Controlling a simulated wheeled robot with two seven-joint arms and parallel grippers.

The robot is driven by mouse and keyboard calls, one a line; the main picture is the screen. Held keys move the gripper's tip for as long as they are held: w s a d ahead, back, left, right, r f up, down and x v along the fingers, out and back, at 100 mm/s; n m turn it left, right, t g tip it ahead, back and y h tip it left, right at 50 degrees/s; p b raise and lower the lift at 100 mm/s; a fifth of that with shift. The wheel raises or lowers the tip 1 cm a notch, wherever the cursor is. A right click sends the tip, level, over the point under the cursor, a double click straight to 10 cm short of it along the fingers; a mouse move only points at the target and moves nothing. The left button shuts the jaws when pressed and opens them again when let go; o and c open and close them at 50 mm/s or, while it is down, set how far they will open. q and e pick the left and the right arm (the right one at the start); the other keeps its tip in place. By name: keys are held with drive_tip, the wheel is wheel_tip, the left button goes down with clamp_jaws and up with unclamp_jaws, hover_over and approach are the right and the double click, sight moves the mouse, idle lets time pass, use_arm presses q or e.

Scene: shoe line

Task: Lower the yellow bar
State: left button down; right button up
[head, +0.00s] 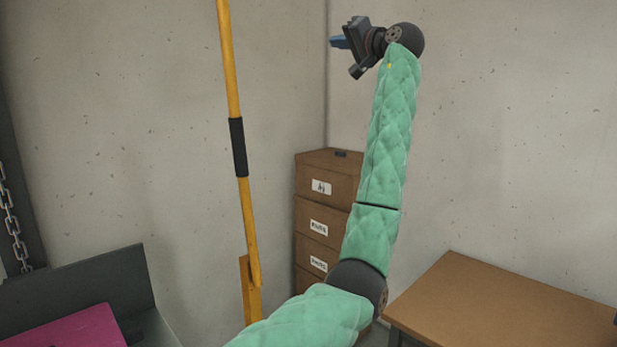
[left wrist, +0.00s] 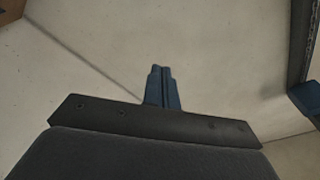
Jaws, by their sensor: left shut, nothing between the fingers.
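The yellow bar (head: 231,75) stands nearly upright in the head view, with a black sleeve (head: 237,147) around its middle. Its top runs out of the picture. Its lower end meets a yellow post (head: 249,290) near the bottom. My left gripper (head: 338,42) is raised high, to the right of the bar and apart from it, with its blue fingers pointing left. In the left wrist view the blue fingers (left wrist: 161,88) are together with nothing between them. The bar cannot be made out in the left wrist view. My right gripper is not in view.
Stacked brown boxes (head: 312,195) stand in the corner behind my arm. A wooden table (head: 480,300) is at the lower right. A dark grey structure (head: 110,285) with a magenta surface (head: 70,330) and a chain (head: 12,225) is at the left. Concrete walls close off the back.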

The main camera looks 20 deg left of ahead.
use_arm(q)
drive_tip(key=s+a+g, duration=0.2)
drive_tip(key=s+g, duration=1.1)
drive_tip(key=s, duration=0.1)
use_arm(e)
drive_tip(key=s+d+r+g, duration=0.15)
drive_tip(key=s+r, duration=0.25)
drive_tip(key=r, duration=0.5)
use_arm(q)
drive_tip(key=s+f+p+x, duration=0.1)
drive_tip(key=p+x, duration=0.3)
drive_tip(key=x, duration=0.9)
drive_tip(key=shift+s+d+n+p, duration=0.3)
drive_tip(key=shift+s+p, duration=0.1)
drive_tip(key=shift+s, duration=0.3)
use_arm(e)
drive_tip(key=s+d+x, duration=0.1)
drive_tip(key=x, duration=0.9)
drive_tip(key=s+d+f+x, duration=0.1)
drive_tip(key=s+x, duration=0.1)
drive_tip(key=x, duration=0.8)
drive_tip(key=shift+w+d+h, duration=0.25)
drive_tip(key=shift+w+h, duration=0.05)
use_arm(q)
drive_tip(key=shift+a, duration=0.1)
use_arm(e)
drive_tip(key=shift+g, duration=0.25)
